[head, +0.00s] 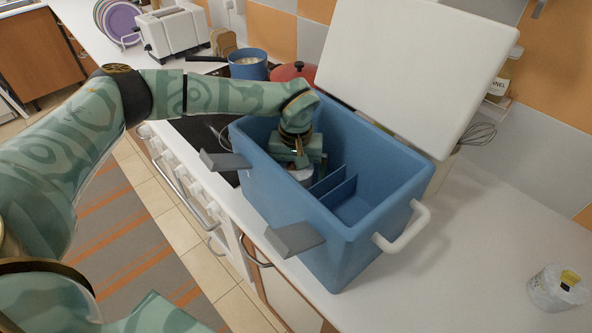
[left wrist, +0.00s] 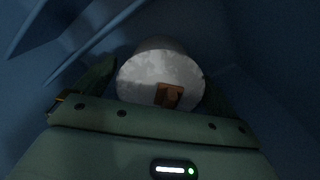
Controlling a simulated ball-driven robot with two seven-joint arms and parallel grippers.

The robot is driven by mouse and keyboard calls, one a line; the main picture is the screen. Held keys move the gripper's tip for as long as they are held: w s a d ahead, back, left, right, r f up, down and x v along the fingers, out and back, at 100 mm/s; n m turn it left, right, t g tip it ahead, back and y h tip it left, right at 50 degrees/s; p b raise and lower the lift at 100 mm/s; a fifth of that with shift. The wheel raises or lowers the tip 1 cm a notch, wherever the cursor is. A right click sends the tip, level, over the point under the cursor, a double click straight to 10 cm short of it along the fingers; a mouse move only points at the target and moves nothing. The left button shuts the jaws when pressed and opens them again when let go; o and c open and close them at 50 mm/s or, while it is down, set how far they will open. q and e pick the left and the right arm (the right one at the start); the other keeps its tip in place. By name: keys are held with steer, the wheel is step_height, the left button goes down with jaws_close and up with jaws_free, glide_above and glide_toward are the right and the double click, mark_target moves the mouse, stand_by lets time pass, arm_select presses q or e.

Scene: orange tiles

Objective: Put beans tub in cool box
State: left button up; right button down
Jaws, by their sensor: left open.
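The blue cool box (head: 300,208) stands on the white counter with its white lid (head: 415,75) raised at the back. My left gripper (head: 303,163) reaches down inside its left part. A pale tub (head: 300,175) shows under the gripper in the box. In the left wrist view, the tub's round whitish lid with a brown mark (left wrist: 165,80) lies between the open fingers. The gripper hides much of the tub, and I cannot tell whether it rests on the box floor. My right gripper is not in view.
Blue dividers (head: 335,187) stand inside the box, with an empty compartment on the right. Another white tub with a yellow mark (head: 558,288) stands on the counter at the right. A blue pot (head: 249,66) and a red pot (head: 292,72) are behind the box. The front-right counter is mostly clear.

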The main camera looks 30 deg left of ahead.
arm_select(q)
step_height(320, 180, up, 12)
steer(key=p, duration=0.2)
steer(key=shift+r, duration=0.15)
